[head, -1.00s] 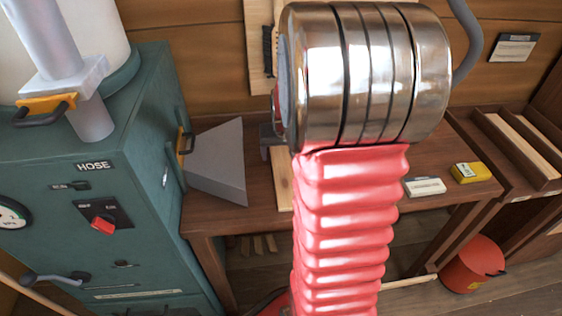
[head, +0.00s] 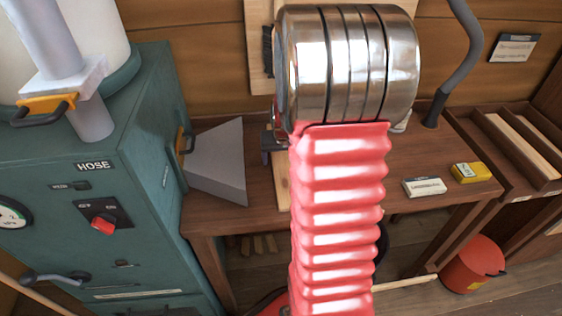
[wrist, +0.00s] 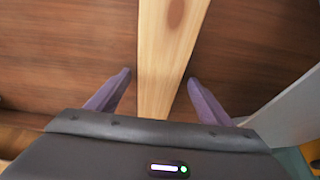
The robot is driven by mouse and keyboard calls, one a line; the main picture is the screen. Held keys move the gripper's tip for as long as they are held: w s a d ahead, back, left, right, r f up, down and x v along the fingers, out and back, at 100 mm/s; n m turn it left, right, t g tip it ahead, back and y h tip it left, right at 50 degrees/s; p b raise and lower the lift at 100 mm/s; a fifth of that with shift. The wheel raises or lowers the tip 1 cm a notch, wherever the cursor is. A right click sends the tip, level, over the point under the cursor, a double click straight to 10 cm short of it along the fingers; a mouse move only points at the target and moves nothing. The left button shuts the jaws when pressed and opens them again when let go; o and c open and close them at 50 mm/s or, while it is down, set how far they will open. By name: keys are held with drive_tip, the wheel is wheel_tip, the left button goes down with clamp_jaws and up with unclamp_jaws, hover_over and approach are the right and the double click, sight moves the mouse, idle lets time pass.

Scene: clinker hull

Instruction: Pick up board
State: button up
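The board (wrist: 166,50) is a pale wooden strip lying on the brown bench. In the wrist view it runs from the top edge down between my fingers. In the head view a short pale stretch of it (head: 282,186) shows left of my arm, which hides the rest. My gripper (wrist: 159,78) is open, with one purple finger on each side of the board. The left finger shows a small gap to it; the right fingertip is very close, and I cannot tell whether it touches. My gripper's fingers cannot be made out in the head view.
A grey wedge-shaped hood (head: 218,165) juts from the teal cabinet (head: 130,200) left of the board. A white box (head: 424,187) and a yellow box (head: 471,172) lie on the bench (head: 400,155) at right. A grey bent pipe (head: 462,75) stands behind.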

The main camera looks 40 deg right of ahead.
drive_tip(key=c, duration=1.2)
wheel_tip(320, 180, up, 10)
idle(0.8)
